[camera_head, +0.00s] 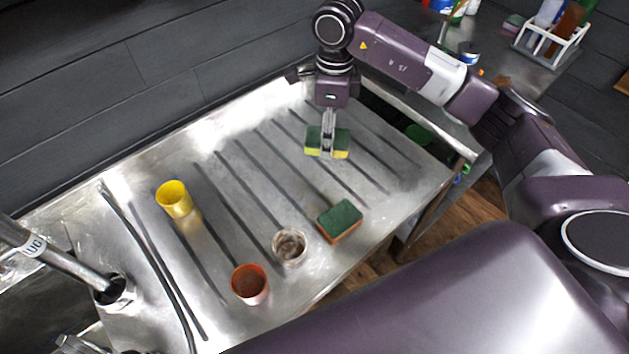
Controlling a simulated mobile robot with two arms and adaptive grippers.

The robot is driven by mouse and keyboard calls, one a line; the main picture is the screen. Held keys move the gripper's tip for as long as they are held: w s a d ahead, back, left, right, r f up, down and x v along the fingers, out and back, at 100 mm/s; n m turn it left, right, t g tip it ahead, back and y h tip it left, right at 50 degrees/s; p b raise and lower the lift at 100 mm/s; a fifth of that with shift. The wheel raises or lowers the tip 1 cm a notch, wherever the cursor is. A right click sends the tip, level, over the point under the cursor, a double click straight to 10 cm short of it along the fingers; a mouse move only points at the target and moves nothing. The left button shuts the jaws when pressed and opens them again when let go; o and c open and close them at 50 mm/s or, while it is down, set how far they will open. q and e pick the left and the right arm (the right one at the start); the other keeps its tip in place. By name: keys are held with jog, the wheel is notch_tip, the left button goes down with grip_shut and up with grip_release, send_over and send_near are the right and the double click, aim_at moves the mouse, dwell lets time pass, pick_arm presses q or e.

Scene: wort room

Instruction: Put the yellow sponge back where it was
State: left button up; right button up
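The yellow sponge (341,152) has a green top and a yellow lower side. It is at the far part of the ribbed metal drainboard (230,137). My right gripper (327,149) points down over the middle of this sponge, with its fingers narrow and close against it; it looks shut on the sponge. I cannot tell whether the sponge touches the board or is slightly above it. A second sponge (340,221), green on top with an orange side, lies near the board's front edge. My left gripper is not in view.
A yellow cup (174,199), a clear glass (289,247) and an orange cup (249,284) stand on the board to the left. A metal pipe (50,254) is at the lower left. A white rack (550,43) stands at the upper right. The far board is clear.

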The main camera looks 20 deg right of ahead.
notch_tip(320, 180, up, 6)
send_over(305, 192)
notch_tip(305, 192, down, 15)
jog(key=shift+a+f+p, duration=0.1)
jog(key=shift+p, duration=0.45)
notch_tip(305, 192, down, 4)
jog(key=shift+f+p, duration=0.1)
jog(key=shift+p, duration=0.35)
jog(key=shift+f, duration=0.1)
jog(key=o, duration=1)
